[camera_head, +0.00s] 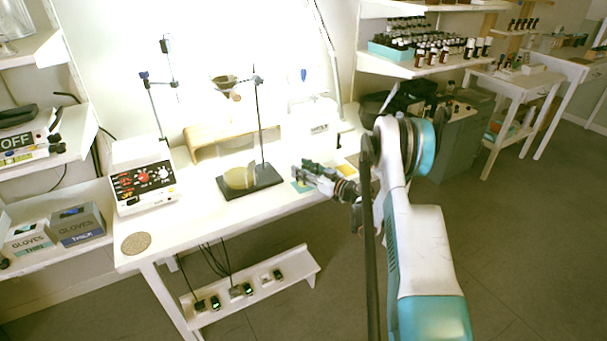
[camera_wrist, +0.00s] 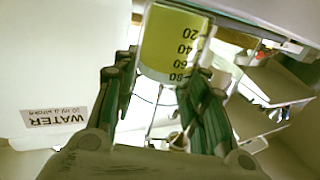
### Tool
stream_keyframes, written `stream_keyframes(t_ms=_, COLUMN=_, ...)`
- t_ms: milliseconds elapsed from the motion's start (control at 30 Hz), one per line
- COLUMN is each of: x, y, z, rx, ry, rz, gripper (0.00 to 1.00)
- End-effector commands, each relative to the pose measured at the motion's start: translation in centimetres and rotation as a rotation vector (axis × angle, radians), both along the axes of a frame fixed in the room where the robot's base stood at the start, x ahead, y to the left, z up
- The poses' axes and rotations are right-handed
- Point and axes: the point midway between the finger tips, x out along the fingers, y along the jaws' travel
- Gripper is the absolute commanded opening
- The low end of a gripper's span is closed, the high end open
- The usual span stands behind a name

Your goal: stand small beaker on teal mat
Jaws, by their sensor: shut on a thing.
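A small beaker (camera_wrist: 168,38) with yellow-green liquid and black graduation marks sits between the fingers of my gripper (camera_wrist: 164,62) in the wrist view. My gripper is shut on it. In the head view my gripper (camera_head: 308,175) is low over the white bench, at the teal mat (camera_head: 300,187). Only part of the mat shows beside and below the fingers. The beaker cannot be made out in the head view, so I cannot tell whether it touches the mat.
A black stand base (camera_head: 268,179) with a yellowish rounded vessel (camera_head: 240,178) is just left of my gripper. A yellow mat (camera_head: 353,160) lies to the right. A white control box (camera_head: 143,183) and a round cork mat (camera_head: 136,243) are farther left. The bench front between is clear.

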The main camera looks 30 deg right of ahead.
Motion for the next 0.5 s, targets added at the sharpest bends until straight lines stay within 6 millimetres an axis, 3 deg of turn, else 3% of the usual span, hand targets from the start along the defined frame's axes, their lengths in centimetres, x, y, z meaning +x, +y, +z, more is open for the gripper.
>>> stream_keyframes(t_ms=367, x=0.0, y=0.0, z=-0.4, rx=0.0, ry=0.0, rz=0.0, gripper=0.12)
stream_keyframes(t_ms=400, x=0.0, y=0.0, z=-0.38, rx=0.0, ry=0.0, rz=0.0, gripper=0.46)
stream_keyframes(t_ms=467, x=0.0, y=0.0, z=-0.38, rx=0.0, ry=0.0, rz=0.0, gripper=0.59)
stream_keyframes(t_ms=500, x=0.0, y=0.0, z=-0.38, rx=0.0, ry=0.0, rz=0.0, gripper=0.59)
